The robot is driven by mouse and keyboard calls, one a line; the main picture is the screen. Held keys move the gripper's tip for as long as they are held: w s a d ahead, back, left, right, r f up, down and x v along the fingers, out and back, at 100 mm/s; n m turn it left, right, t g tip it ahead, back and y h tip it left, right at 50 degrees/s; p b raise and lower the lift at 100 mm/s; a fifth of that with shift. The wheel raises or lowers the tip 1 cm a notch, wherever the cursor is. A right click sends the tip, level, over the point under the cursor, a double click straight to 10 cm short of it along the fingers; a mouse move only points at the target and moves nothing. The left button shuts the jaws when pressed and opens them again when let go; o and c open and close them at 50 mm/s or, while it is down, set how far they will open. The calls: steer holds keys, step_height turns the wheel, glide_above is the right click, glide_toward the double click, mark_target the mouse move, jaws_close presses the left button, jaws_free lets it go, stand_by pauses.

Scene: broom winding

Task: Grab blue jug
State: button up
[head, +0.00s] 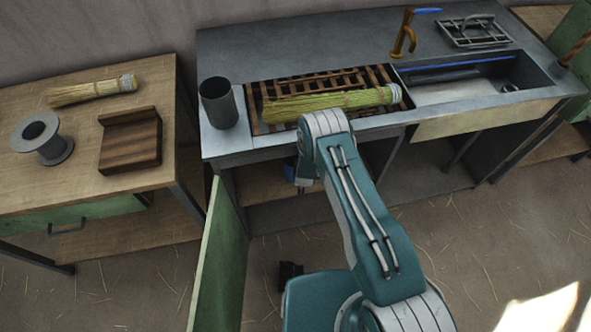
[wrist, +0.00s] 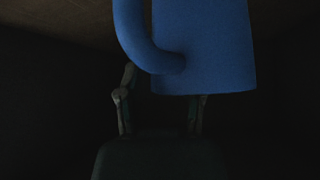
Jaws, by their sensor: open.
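The blue jug (wrist: 205,45) fills the upper middle of the wrist view, with its curved handle (wrist: 130,35) on the left. In the head view only a small blue patch (head: 290,168) shows inside the cupboard under the counter, beside my arm. My gripper (wrist: 163,93) is open, its two fingers at the jug's lower part. The left fingertip is near the lower bend of the handle. The jug's edge covers the tip of the right finger. I cannot tell whether the fingers touch the jug. In the head view the gripper is mostly hidden under the counter.
The sink counter (head: 290,50) is above my gripper, carrying a straw broom head (head: 330,103) and a metal cylinder (head: 218,103). An open green door (head: 218,262) stands left of my arm. A wooden table (head: 85,120) is further left. The cupboard interior is dark.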

jaws_close()
steer(key=shift+r, duration=0.2)
steer(key=shift+r, duration=1.2)
steer(key=s, duration=1.8)
steer(key=shift+d+r, duration=0.3)
steer(key=shift+r, duration=0.1)
stand_by(1.7)
